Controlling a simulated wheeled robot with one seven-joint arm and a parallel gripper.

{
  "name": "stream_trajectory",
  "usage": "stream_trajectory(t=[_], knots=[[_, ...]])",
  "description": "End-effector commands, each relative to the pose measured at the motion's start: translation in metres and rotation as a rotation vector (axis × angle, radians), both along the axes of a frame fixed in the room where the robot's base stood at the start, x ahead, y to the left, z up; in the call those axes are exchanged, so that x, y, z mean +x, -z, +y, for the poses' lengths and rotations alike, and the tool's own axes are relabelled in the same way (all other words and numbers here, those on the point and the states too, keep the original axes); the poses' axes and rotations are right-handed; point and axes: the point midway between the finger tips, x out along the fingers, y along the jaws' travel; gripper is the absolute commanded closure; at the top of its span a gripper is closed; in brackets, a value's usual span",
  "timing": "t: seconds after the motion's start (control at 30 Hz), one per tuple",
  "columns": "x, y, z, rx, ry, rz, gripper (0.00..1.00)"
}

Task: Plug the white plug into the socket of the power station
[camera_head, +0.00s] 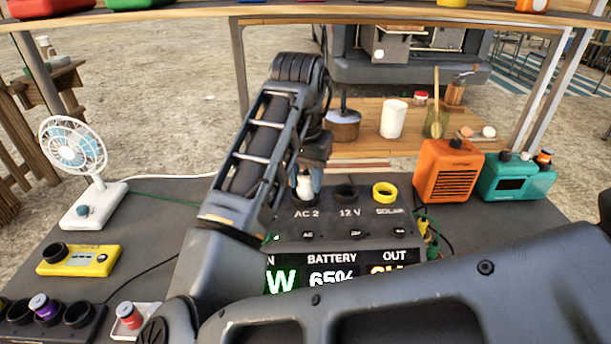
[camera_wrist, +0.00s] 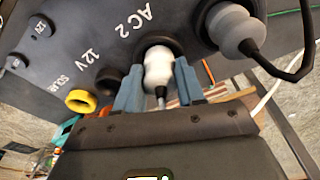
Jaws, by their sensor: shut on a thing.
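The power station (camera_head: 340,235) stands on the dark table, with a display reading BATTERY 65% and sockets labelled AC 2, 12 V and SOLAR. My gripper (camera_wrist: 158,82) is shut on the white plug (camera_wrist: 157,66), one blue finger on each side of it. In the head view my gripper (camera_head: 309,182) is mostly hidden behind my arm, and a bit of the white plug (camera_head: 304,187) shows. The plug's front end is at the dark round AC 2 socket (camera_wrist: 150,44). I cannot tell how deep it sits.
A grey plug (camera_wrist: 233,28) with a black cable fills the socket beside AC 2. The 12 V socket (camera_head: 346,192) and yellow-ringed SOLAR socket (camera_head: 384,190) look empty. A fan (camera_head: 85,165) stands left; an orange heater-like box (camera_head: 449,172) and teal radio-like box (camera_head: 516,178) stand right.

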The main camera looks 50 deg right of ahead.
Motion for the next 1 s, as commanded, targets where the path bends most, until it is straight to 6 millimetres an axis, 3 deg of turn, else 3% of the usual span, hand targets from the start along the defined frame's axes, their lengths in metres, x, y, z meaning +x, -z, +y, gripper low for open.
stream_trajectory(t=[0.43, 0.47, 0.5, 0.77, 1.0], knots=[[-0.0011, -0.0001, 0.0025, 0.000, 0.000, 0.001, 0.92], [-0.0011, -0.0001, 0.0025, 0.000, 0.000, 0.000, 0.61], [-0.0011, -0.0001, 0.0025, 0.000, 0.000, 0.000, 0.57], [-0.0011, -0.0001, 0.0024, 0.000, 0.000, 0.000, 0.32], [-0.0011, -0.0006, 0.0024, 0.000, 0.000, 0.000, 0.32]])
